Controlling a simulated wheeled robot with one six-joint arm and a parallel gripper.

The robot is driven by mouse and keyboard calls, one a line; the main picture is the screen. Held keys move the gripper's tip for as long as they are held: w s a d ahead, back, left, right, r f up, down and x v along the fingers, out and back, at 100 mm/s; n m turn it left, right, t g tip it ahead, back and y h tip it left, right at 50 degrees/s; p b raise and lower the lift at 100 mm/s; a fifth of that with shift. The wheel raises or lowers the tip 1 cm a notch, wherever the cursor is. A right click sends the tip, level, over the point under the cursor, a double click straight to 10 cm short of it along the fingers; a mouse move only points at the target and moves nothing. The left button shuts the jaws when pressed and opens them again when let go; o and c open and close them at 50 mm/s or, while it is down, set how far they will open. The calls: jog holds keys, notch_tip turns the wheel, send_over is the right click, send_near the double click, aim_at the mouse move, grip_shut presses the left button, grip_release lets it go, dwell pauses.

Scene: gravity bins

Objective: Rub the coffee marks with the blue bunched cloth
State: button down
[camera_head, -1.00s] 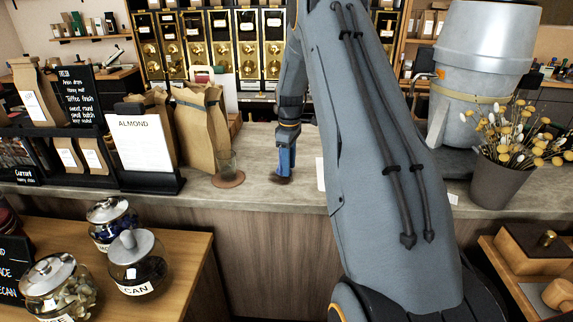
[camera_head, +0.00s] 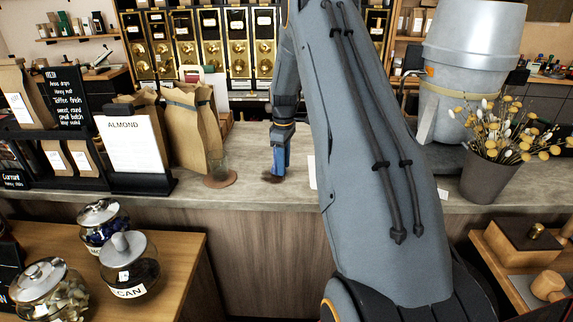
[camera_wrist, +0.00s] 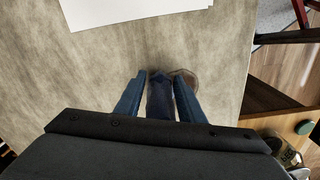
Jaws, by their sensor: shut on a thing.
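My gripper (camera_head: 278,170) points down at the grey counter (camera_head: 245,190), low over its surface. In the wrist view, its two blue fingers (camera_wrist: 159,98) are shut on the dark blue bunched cloth (camera_wrist: 160,100), which sits between them near the counter. A brown coffee mark (camera_wrist: 186,75) shows just beside the cloth, partly hidden by a finger. In the head view, a dark brown mark (camera_head: 269,178) lies at the foot of the gripper. The cloth's underside is hidden, and I cannot tell how firmly it touches.
A clear glass (camera_head: 218,165) stands on a brown round patch left of my gripper. Paper bags (camera_head: 193,130) and an almond sign (camera_head: 138,145) stand further left. White paper (camera_wrist: 130,10) lies on the counter. A flower pot (camera_head: 487,178) stands at right.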

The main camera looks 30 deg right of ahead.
jog(key=shift+w+a+f, duration=0.15)
jog(key=shift+w+a, duration=0.3)
jog(key=shift+a, duration=0.4)
jog(key=shift+w+a, duration=0.1)
jog(key=shift+a, duration=0.05)
jog(key=shift+w+a, duration=0.1)
jog(key=shift+a, duration=0.05)
jog(key=shift+w+a+b, duration=0.4)
jog(key=shift+w+a, duration=0.35)
jog(key=shift+a, duration=0.35)
jog(key=shift+w+a+r+b, duration=0.15)
jog(key=shift+w+a+b, duration=0.05)
jog(key=shift+w+a, duration=0.4)
jog(key=shift+w+a+r+b, duration=0.15)
jog(key=shift+w+a, duration=0.2)
jog(key=shift+a, duration=0.3)
jog(key=shift+r+p, duration=0.35)
jog(key=shift+r, duration=0.4)
